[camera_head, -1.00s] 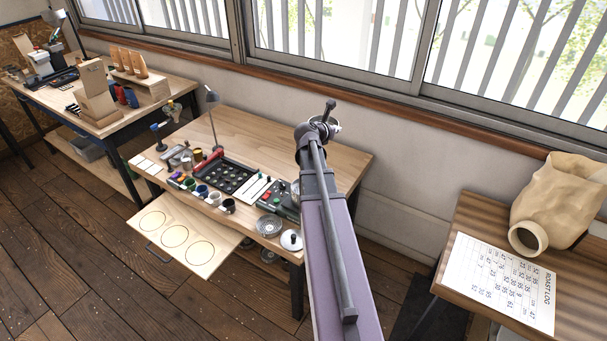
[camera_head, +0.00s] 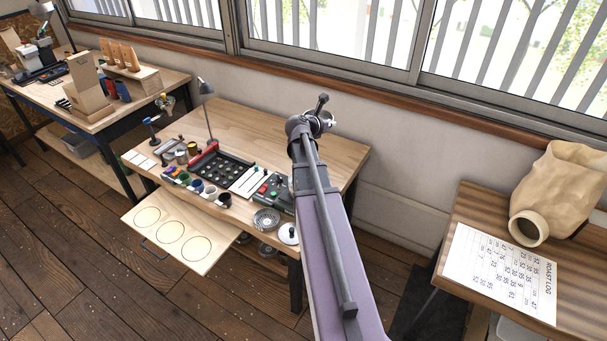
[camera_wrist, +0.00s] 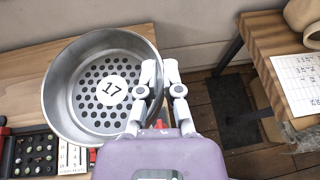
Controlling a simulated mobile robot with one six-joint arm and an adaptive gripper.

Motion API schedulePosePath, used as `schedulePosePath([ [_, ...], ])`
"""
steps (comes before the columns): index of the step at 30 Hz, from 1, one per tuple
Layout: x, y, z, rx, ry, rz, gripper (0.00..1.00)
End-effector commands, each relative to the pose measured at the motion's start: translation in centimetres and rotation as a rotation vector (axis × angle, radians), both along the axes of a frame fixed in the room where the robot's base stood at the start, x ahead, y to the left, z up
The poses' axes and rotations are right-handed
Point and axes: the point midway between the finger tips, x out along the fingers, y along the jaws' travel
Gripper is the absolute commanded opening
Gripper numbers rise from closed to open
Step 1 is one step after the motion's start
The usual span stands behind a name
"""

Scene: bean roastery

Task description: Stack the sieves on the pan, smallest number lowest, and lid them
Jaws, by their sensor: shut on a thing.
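In the wrist view my gripper (camera_wrist: 156,88) is shut on the rim of a round metal sieve (camera_wrist: 62,112) marked 17, with a perforated floor. The sieve is held above the bench and tilted so its inside faces the camera. In the head view my arm hides the gripper's fingers and most of the sieve. A perforated metal disc-like sieve or pan (camera_head: 266,219) sits near the bench's front edge. A pale round lid with a dark knob (camera_head: 289,233) lies to its right. More round metal pieces (camera_head: 267,250) show low under the bench top, partly hidden.
The wooden bench (camera_head: 262,115) carries a black bean tray (camera_head: 215,172), small cups (camera_head: 210,195) and a lamp (camera_head: 207,110). A pulled-out board with three circles (camera_head: 172,238) juts from its front. A side table (camera_head: 450,265) with a roast log and a paper sack stands right. The bench's back is clear.

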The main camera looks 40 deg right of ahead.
Motion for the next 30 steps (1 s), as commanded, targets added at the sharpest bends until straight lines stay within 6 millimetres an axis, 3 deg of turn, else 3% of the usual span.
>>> schedulePosePath([
  [1,0.4,0.2,-1.5,0.001,0.000,-0.017,0.00],
  [6,0.9,0.9,-4.3,0.004,0.003,-0.097,0.00],
  [30,3.0,6.7,-17.2,-0.002,0.010,-0.518,0.00],
])
